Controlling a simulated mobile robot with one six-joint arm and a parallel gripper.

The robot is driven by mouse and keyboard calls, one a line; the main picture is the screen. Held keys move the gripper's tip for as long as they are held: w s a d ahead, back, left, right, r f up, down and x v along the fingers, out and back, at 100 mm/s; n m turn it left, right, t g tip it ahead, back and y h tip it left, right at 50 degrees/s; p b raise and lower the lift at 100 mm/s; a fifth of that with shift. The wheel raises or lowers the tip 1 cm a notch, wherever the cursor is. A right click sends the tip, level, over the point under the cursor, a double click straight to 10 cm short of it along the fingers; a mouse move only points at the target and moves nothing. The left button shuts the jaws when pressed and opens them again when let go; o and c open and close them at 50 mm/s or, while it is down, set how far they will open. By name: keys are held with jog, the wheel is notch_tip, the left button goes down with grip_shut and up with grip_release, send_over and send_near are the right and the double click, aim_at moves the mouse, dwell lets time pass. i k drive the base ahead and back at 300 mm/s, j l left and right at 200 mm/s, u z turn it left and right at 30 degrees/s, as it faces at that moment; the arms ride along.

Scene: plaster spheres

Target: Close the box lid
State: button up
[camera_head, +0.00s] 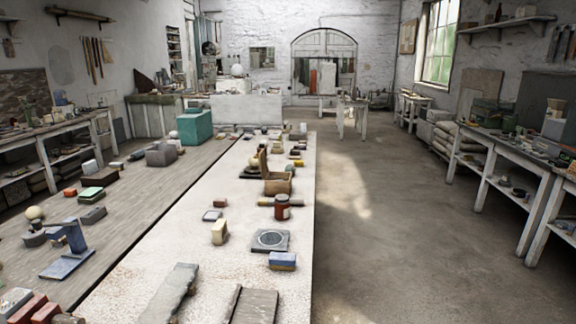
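A small brown box (280,186) stands on the long pale table, a little past the middle of the picture. A flat brown panel (262,163) stands nearly upright at its left side and looks like its lid, raised open. The inside of the box is too small to make out. My gripper is not in view, so its place relative to the box cannot be told.
A dark red jar (282,207) stands just in front of the box. A grey plate with a round dial (270,240), a yellowish block (219,232) and a blue block (283,261) lie nearer. Open floor (400,230) lies right of the pale table (150,255).

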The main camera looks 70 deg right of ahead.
aim_at(262, 157)
jog(key=i+j+z, duration=0.15)
jog(key=i+z, duration=0.15)
jog(key=z, duration=0.15)
jog(key=i+j+z, duration=0.2)
jog(key=z, duration=0.25)
jog(key=i+j+z, duration=0.25)
jog(key=z, duration=0.15)
jog(key=i+j+z, duration=0.15)
jog(key=j+z, duration=0.3)
jog(key=i+j+z, duration=0.1)
jog(key=j+z, duration=1.2)
jog(key=z, duration=1.25)
jog(key=i+l+z, duration=0.35)
jog(key=l, duration=0.45)
jog(key=i+l+z, duration=0.35)
jog(key=i+l, duration=0.15)
jog(key=l, duration=0.2)
jog(key=i+l+z, duration=0.35)
jog(key=i+l, duration=0.15)
jog(key=i+j+u, duration=0.25)
jog(key=u, duration=0.2)
jog(key=i+u, duration=0.95)
jog(key=i+l+u, duration=0.25)
jog(key=u, duration=0.2)
jog(key=i+l+u, duration=0.45)
jog(key=j, duration=0.1)
